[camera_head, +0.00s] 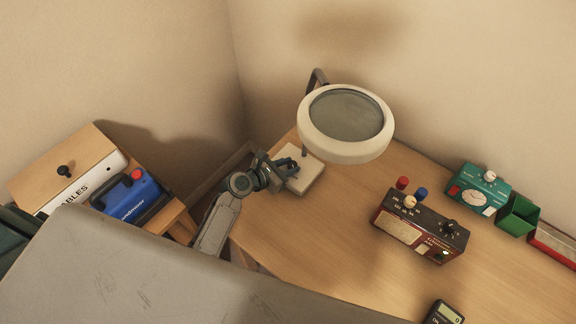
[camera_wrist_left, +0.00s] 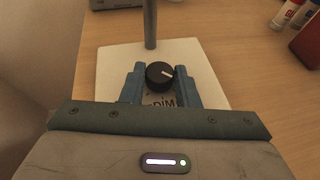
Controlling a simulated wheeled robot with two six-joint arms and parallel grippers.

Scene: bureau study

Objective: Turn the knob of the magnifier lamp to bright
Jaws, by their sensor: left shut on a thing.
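The magnifier lamp (camera_head: 318,142) stands on the desk, with a white ring head around a grey lens and a pale square base (camera_head: 309,178). In the left wrist view, the base (camera_wrist_left: 115,65) carries a round black knob (camera_wrist_left: 158,73) with a white pointer mark aimed to the right. The letters "DIM" show just below the knob, partly framed by the fingers. My left gripper (camera_head: 291,167) reaches over the base, and its blue fingers (camera_wrist_left: 161,82) are shut on the knob from both sides. The knob is not clear in the head view. My right gripper is out of view.
A dark red instrument box (camera_head: 418,228) with knobs stands right of the lamp. A teal meter (camera_head: 477,190) and a green bin (camera_head: 518,216) stand farther right. A blue case (camera_head: 130,200) is at left. The lamp's ring head overhangs the desk near my gripper. Desk between is clear.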

